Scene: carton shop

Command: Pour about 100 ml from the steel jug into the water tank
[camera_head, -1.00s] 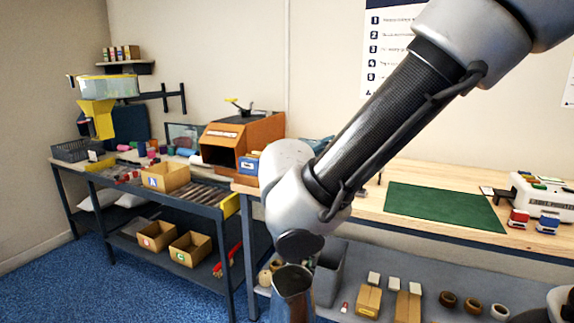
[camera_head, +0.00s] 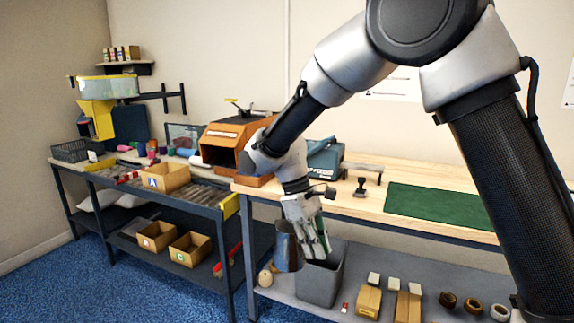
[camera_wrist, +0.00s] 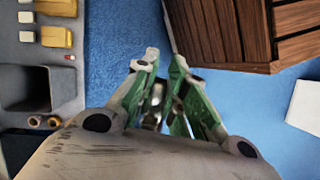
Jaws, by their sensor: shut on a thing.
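The steel jug (camera_head: 287,248) hangs in the air in front of the bench edge in the head view and looks roughly upright. My gripper (camera_head: 310,242) is shut on its right side. In the wrist view the fingers (camera_wrist: 163,92) converge, with a small shiny part of the jug (camera_wrist: 152,116) between them; most of it is hidden. The water level cannot be seen. I cannot tell for certain which thing is the water tank. A teal-grey machine (camera_head: 325,158) with a label stands on the bench behind my wrist. A clear container (camera_head: 108,86) sits high at the left.
A grey bin (camera_head: 320,283) and small cartons (camera_head: 369,301) are on the lower shelf, right of and below the jug. An orange-brown box (camera_head: 222,140), a stamp (camera_head: 361,187) and a green mat (camera_head: 438,206) are on the bench. A slatted wooden thing (camera_wrist: 285,30) shows in the wrist view.

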